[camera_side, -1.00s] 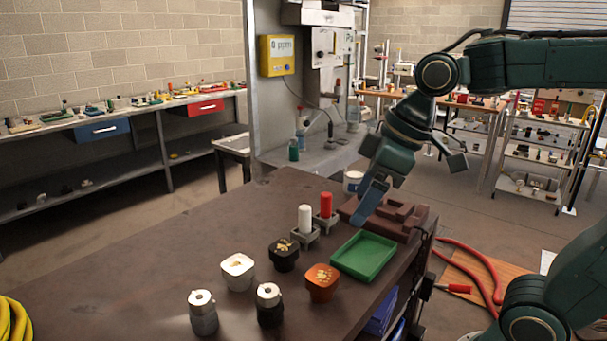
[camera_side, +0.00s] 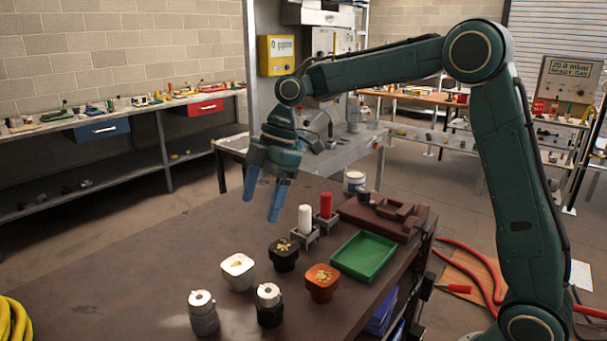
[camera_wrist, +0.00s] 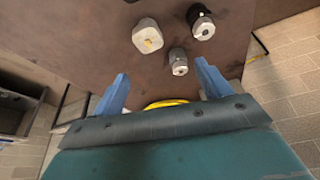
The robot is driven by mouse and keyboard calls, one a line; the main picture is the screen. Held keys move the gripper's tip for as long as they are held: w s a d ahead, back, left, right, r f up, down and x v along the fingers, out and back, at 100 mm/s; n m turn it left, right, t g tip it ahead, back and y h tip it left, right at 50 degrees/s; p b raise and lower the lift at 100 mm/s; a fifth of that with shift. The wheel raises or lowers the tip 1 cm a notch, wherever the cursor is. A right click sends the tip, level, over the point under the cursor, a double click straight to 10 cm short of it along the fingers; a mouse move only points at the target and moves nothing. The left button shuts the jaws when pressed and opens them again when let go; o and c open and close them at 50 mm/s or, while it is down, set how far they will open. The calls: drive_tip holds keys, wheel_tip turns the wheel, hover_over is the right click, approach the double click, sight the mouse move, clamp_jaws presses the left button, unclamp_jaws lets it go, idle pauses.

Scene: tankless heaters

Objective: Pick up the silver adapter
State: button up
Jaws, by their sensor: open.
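The silver adapter (camera_side: 203,313), a grey cylinder with a bright round top, stands upright at the front left of the brown table. It also shows in the wrist view (camera_wrist: 178,62), near the line between my fingertips but farther down on the table. My gripper (camera_side: 262,208) is open and empty, its blue fingers pointing down above the table's back left part. It also shows in the wrist view (camera_wrist: 162,71). A similar black-bodied adapter with a silver top (camera_side: 269,306) stands to the silver one's right.
White (camera_side: 238,272), black (camera_side: 283,255) and orange (camera_side: 321,283) capped pieces stand nearby. White (camera_side: 305,219) and red (camera_side: 326,205) rods stand in holders. A green tray (camera_side: 364,257) and brown fixture (camera_side: 410,215) lie to the right. A yellow hose (camera_side: 14,320) lies at the left edge.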

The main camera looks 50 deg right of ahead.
sight(238, 264)
drive_tip(key=w+f+n, duration=0.1)
drive_tip(key=w+f, duration=0.1)
drive_tip(key=w+f+n+g, duration=0.1)
drive_tip(key=w+f, duration=0.1)
drive_tip(key=shift+a+f+n+y, duration=0.1)
drive_tip(key=shift+f+n+y, duration=0.1)
drive_tip(key=shift+n+y, duration=0.15)
drive_tip(key=x, duration=0.7)
drive_tip(key=shift+a+f, duration=0.1)
drive_tip(key=shift+f, duration=0.25)
drive_tip(key=shift+a+f, duration=0.15)
drive_tip(key=shift+f, duration=0.3)
drive_tip(key=shift+f, duration=0.1)
drive_tip(key=shift+x, duration=2.5)
drive_tip(key=shift+s, duration=0.1)
drive_tip(key=shift+c, duration=0.5)
